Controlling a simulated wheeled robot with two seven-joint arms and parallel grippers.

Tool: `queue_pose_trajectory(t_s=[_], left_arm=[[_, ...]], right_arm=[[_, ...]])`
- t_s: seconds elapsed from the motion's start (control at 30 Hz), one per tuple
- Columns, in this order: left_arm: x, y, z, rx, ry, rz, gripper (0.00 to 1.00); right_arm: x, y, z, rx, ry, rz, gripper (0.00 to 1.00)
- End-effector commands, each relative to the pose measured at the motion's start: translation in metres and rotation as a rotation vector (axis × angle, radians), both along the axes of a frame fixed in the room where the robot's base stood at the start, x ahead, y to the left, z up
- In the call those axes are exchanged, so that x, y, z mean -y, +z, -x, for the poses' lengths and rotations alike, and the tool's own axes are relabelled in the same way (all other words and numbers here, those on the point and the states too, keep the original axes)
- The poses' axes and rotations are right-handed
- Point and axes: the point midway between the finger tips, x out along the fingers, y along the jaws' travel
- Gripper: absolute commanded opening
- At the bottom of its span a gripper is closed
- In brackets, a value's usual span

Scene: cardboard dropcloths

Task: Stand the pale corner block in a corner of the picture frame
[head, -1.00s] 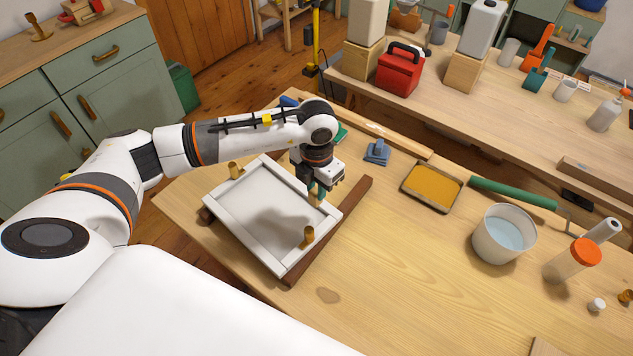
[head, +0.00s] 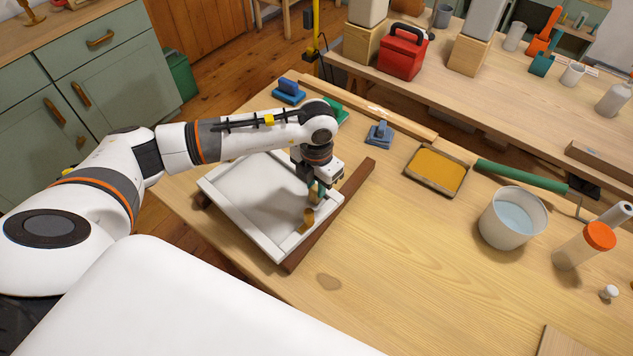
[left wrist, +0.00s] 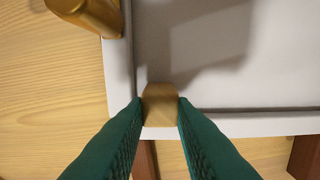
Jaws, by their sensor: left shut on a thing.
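The white picture frame (head: 238,227) lies on dark wooden bars on the table. My left gripper (head: 316,194) is over its right-hand corner, shut on the pale corner block. In the left wrist view the block (left wrist: 160,104) sits between the green fingertips (left wrist: 160,112). There it overlaps the corner where two frame sides meet; whether it touches the frame cannot be told. The fingers hide its sides. A brass clamp (head: 307,221) stands on the frame close to the gripper and also shows in the left wrist view (left wrist: 90,14). My right gripper is not in view.
A dark wooden bar (head: 350,187) sticks out past the frame. An orange paint tray (head: 437,168), a bucket (head: 513,217) and an orange-lidded jar (head: 583,246) stand to the right. Blue sanding blocks (head: 379,133) lie behind. The table's front middle is clear.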

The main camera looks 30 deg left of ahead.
Motion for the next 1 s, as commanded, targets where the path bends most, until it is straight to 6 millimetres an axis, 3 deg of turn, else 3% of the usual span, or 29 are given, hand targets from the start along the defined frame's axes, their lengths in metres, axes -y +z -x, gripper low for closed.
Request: queue_pose_trajectory(t_s=[1.0], left_arm=[[0.0097, 0.0003, -0.0031, 0.000, 0.000, -0.001, 0.00]], right_arm=[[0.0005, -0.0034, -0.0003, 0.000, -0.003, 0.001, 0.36]])
